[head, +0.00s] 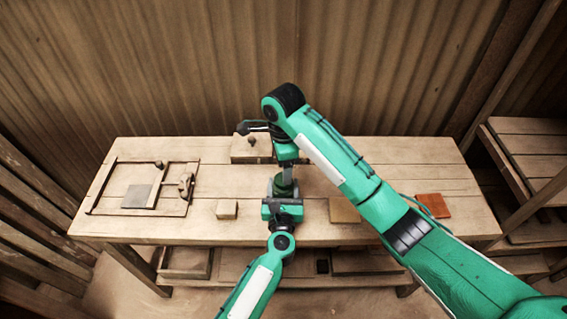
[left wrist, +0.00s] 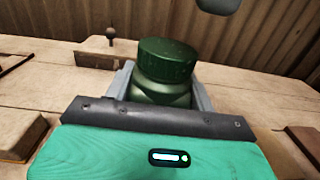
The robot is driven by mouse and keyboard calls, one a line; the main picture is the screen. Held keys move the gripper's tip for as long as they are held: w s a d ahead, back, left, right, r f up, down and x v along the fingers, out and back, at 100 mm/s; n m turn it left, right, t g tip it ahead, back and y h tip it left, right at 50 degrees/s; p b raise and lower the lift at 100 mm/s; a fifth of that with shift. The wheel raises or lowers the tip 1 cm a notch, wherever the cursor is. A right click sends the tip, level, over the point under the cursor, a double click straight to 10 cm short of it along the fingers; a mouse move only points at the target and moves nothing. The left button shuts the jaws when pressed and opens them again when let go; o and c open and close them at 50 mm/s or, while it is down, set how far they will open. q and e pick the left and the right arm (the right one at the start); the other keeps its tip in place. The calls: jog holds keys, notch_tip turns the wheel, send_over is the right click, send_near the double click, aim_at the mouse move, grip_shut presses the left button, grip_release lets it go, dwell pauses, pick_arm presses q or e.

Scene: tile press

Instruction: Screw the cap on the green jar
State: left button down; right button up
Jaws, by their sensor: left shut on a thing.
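The green jar (left wrist: 162,92) stands upright between the jaws of my left gripper (left wrist: 160,95), which is shut on its body. A dark green ribbed cap (left wrist: 167,60) sits level on top of the jar; how tightly it is threaded cannot be seen. In the head view the jar (head: 283,187) is partly hidden beneath my right arm's end. My right gripper (head: 285,160) is above and behind the jar; its fingers are too small and covered to read. In the left wrist view nothing touches the cap, and a dark rounded part hangs above it to the right.
On the wooden table (head: 230,180), a framed press (head: 140,190) with a grey tile stands left. A wooden block (head: 227,209) lies left of the jar, a tan tile (head: 344,211) and reddish tile (head: 433,205) right. A knobbed block (head: 252,152) stands behind.

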jog(key=shift+c, duration=0.5)
jog(key=n, duration=0.3)
jog(key=r+n, duration=0.1)
jog(key=n, duration=0.1)
jog(key=shift+w+a+n, duration=0.1)
jog(key=shift+n, duration=0.3)
jog(key=n, duration=0.3)
jog(key=shift+a+r+n, duration=0.1)
jog(key=shift+r+n, duration=0.2)
jog(key=n, duration=0.3)
jog(key=shift+r+n, duration=0.2)
jog(key=shift+n, duration=0.1)
jog(key=n, duration=0.5)
jog(key=shift+r, duration=0.35)
jog(key=n, duration=0.6)
jog(key=shift+r, duration=0.25)
jog(key=shift+f, duration=4)
